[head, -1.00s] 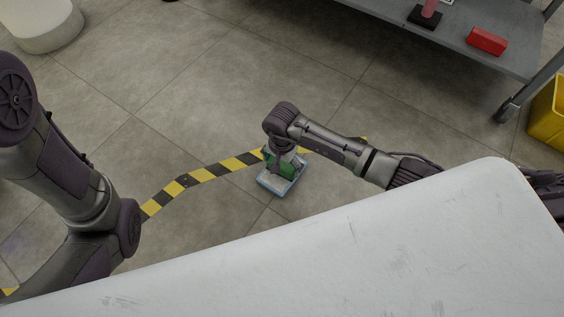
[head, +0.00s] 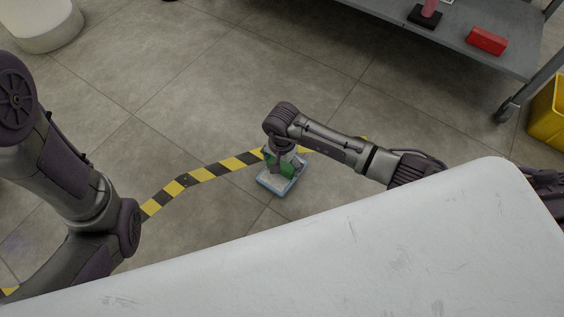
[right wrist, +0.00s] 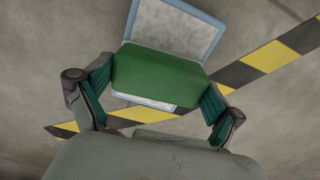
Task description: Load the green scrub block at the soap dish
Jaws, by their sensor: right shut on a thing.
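The green scrub block (right wrist: 158,78) is between the two fingers of my right gripper (right wrist: 157,95), which is shut on it. The soap dish (right wrist: 170,28) is a shallow tray with a pale blue rim and a whitish inside. In the right wrist view the block covers the middle of the dish. In the head view the right gripper (head: 283,168) points down with the block (head: 291,166) over the dish (head: 278,188); I cannot tell whether the block touches it. My left arm shows at the left, but its gripper is out of view.
A yellow and black floor stripe (head: 200,175) runs past the dish. A grey shelf cart (head: 470,40) at the top right carries a red block (head: 486,40). A yellow bin (head: 550,110) is at the right edge. A white surface (head: 330,260) fills the front.

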